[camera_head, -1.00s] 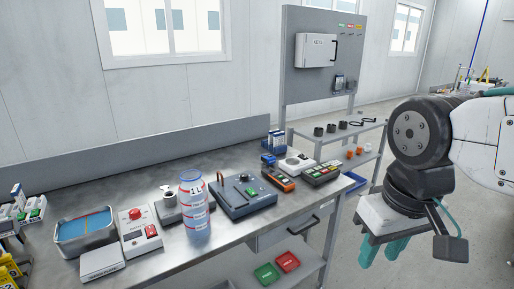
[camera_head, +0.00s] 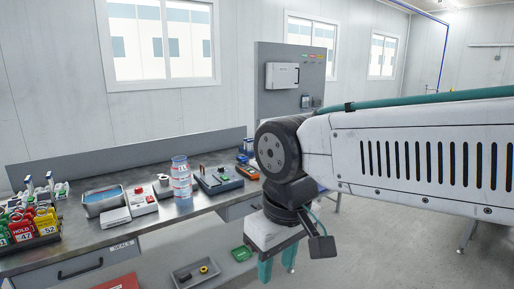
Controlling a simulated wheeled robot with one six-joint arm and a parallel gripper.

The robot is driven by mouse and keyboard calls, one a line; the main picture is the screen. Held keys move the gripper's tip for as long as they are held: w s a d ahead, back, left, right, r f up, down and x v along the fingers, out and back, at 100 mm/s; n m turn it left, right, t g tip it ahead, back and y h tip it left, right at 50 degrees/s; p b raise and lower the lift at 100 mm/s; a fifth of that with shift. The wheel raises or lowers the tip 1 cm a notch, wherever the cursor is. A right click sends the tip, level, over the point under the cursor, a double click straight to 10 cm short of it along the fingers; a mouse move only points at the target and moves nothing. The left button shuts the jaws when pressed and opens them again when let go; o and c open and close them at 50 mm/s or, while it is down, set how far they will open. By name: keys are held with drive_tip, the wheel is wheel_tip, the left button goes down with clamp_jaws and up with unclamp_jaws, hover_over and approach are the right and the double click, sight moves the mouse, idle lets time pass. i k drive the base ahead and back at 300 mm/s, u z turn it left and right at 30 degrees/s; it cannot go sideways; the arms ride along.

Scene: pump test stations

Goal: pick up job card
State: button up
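I cannot pick out a job card for certain in the head view. My gripper (camera_head: 277,266) hangs at the end of my arm, in front of the bench's right part, with its teal fingers pointing down. The fingers are apart and I see nothing between them.
The steel bench (camera_head: 108,236) carries a clear bottle (camera_head: 181,178), a blue-filled tray (camera_head: 103,201), a control box (camera_head: 218,180) and a rack of coloured tags (camera_head: 33,232). Below are a grey tray (camera_head: 196,274) and a green bin (camera_head: 241,254). A grey board (camera_head: 290,80) stands behind. Floor at right is open.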

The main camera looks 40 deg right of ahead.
sight(250, 142)
drive_tip(key=z, duration=0.7)
drive_tip(key=i, duration=0.65)
drive_tip(key=z, duration=1.45)
drive_tip(key=i, duration=1.6)
drive_tip(key=u, duration=0.35)
drive_tip(key=i, duration=0.7)
drive_tip(key=u, duration=1.1)
drive_tip(key=i, duration=0.55)
drive_tip(key=u, duration=0.6)
